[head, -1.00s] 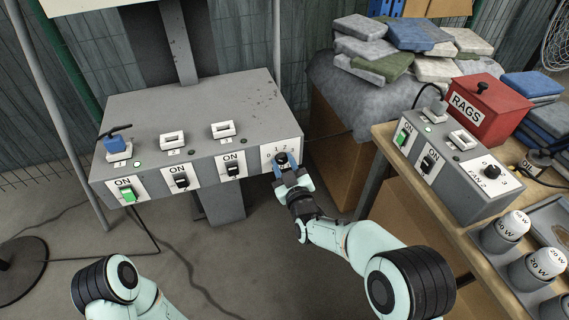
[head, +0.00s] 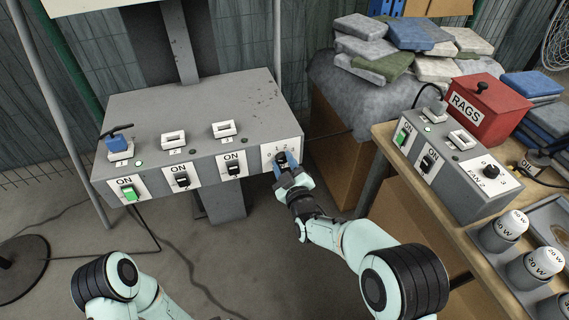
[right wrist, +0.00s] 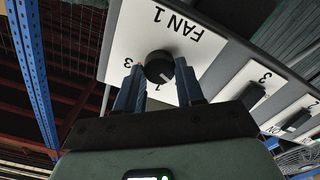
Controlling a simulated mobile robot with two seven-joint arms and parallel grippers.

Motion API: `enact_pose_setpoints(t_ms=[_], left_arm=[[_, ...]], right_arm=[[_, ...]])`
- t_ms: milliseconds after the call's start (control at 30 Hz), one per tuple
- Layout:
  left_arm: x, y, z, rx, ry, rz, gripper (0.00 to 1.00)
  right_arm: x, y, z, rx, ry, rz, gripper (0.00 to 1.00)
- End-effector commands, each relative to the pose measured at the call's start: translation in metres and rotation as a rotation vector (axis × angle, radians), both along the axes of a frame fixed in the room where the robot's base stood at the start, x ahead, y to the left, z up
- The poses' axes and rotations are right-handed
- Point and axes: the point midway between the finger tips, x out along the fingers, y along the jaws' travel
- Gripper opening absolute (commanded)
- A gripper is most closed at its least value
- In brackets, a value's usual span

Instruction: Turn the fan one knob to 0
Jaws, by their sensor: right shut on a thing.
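The fan one knob (head: 280,158) is a round black knob on a white plate at the right end of the grey panel's front. In the right wrist view the knob (right wrist: 158,64) sits on the plate marked FAN 1 (right wrist: 165,32), with a white pointer line toward the lower right; the numeral it points to is partly hidden by a finger. My right gripper (head: 287,165) is shut on the knob, its blue fingers (right wrist: 160,82) on either side of it. My left gripper is out of view; only part of my left arm shows at the lower left.
The grey panel (head: 190,105) also carries several switches, including a lit green one (head: 130,193). A wooden bench (head: 430,205) on the right holds a second control box (head: 465,185) marked FAN 2, a red rags box (head: 485,112) and white-topped canisters (head: 505,232).

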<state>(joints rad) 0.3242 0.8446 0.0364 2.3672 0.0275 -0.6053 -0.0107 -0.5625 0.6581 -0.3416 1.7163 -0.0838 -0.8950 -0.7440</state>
Motion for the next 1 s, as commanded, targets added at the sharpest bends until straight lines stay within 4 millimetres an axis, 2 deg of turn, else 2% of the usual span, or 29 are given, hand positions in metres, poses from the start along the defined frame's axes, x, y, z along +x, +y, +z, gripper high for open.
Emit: enact_pose_setpoints(t_ms=[33,100,433,567,667,1000], left_arm=[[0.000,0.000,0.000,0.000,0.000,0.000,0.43],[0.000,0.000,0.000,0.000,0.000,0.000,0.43],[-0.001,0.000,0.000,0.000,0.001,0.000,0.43],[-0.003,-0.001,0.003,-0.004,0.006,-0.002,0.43],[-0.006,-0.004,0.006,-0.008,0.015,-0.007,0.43],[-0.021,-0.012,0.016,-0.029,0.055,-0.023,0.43]], right_arm=[[0.000,0.000,-0.001,-0.003,0.000,0.000,0.41],[0.000,0.000,-0.001,-0.002,0.001,0.000,0.63],[-0.001,-0.001,0.000,0.000,0.001,0.000,0.63],[-0.011,-0.004,0.001,0.000,0.001,-0.001,0.63],[-0.026,-0.008,0.001,-0.001,0.003,0.001,0.63],[-0.094,-0.031,0.001,-0.001,0.002,0.000,0.63]])
